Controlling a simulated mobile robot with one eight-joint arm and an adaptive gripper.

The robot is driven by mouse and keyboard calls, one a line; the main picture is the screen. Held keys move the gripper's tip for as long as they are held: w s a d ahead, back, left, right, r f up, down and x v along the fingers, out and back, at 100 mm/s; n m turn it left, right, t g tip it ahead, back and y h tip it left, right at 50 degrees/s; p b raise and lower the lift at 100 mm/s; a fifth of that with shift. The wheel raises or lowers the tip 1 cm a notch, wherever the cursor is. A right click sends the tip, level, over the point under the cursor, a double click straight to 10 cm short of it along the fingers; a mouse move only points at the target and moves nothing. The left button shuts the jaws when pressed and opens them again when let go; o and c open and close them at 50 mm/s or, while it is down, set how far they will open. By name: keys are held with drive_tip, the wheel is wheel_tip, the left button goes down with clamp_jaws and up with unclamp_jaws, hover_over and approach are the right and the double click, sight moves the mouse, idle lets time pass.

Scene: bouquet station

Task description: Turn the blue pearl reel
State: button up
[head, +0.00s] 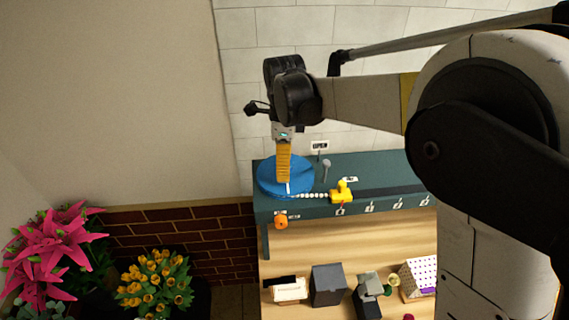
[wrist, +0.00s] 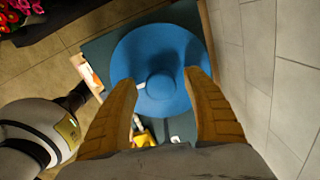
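The blue pearl reel (head: 302,182) lies flat at the left end of the dark teal shelf. In the wrist view the reel (wrist: 135,55) is a wide blue disc with a raised round hub (wrist: 162,86) in its middle. A white pearl strand (head: 313,195) runs right from the reel to a yellow piece (head: 341,192). My gripper (head: 284,181) points down over the reel. In the wrist view its two orange fingers (wrist: 159,80) are spread apart with nothing held. The hub shows between them; I cannot tell whether they touch the reel.
The teal shelf (head: 385,170) carries a row of small white tags along its front. An orange knob (head: 281,222) sits below its left end. Boxes (head: 328,285) stand on the wooden surface below. A tiled wall (head: 290,40) is close behind. Pink flowers (head: 50,240) and yellow tulips (head: 152,277) stand left.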

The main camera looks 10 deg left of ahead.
wheel_tip(320, 180, up, 12)
idle(0.6)
drive_tip(key=shift+s, duration=0.1)
drive_tip(key=s+d+r+n+t, duration=0.15)
drive_tip(key=s+d+n, duration=0.25)
drive_tip(key=d, duration=0.4)
drive_tip(key=s+d+n+t, duration=0.2)
drive_tip(key=s+d+n, duration=0.25)
drive_tip(key=d, duration=0.45)
drive_tip(key=s+d+f+n+t, duration=0.3)
drive_tip(key=s+d+f+n, duration=0.3)
drive_tip(key=s+d+n, duration=0.35)
drive_tip(key=shift+m+t, duration=0.25)
drive_tip(key=shift+m, duration=0.25)
drive_tip(key=f+b, duration=0.8)
drive_tip(key=s+f+b, duration=0.1)
drive_tip(key=f+b, duration=1.5)
drive_tip(key=f, duration=0.1)
drive_tip(key=shift+s+d, duration=0.3)
drive_tip(key=shift+d, duration=0.1)
drive_tip(key=shift+c, duration=0.2)
